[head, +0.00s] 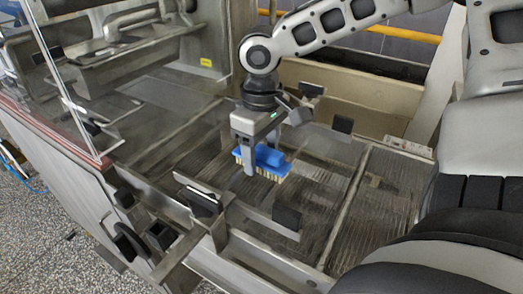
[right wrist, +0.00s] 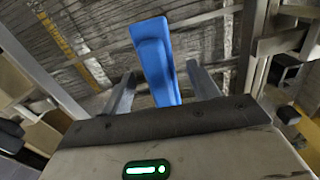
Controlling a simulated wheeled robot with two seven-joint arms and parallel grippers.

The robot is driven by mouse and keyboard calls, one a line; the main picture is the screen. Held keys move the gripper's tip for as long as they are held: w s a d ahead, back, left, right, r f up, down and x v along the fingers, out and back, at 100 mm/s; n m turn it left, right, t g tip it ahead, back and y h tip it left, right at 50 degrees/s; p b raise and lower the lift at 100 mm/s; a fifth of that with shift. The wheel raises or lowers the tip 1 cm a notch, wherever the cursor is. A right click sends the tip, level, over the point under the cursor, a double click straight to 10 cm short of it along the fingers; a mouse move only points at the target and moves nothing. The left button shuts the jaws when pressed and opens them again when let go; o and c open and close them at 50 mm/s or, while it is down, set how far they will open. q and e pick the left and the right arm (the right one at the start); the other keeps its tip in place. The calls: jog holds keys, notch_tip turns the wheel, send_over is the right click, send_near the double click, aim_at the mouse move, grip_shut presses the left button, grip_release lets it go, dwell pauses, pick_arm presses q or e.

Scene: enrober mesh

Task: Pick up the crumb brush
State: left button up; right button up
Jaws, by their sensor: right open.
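The crumb brush (head: 270,156) is blue with pale yellowish bristles facing down. It is over the mesh bed of the machine, and I cannot tell whether it rests on the mesh. My right gripper (head: 244,160) points down at the brush, with its fingers around the blue body. In the right wrist view the brush (right wrist: 153,58) stands out between the two open fingers (right wrist: 162,88), with a gap showing on each side. Part of the brush is hidden behind the fingers in the head view. My left gripper is not in view.
The mesh bed (head: 372,215) is framed by metal rails, with dark blocks (head: 287,217) on brackets near the brush. A clear panel (head: 65,70) stands at the left. A beige wall (head: 345,90) rises behind. Bare mesh lies to the right.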

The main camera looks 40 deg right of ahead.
jog(key=shift+f, duration=0.3)
jog(key=c, duration=1.1)
jog(key=shift+r, duration=0.2)
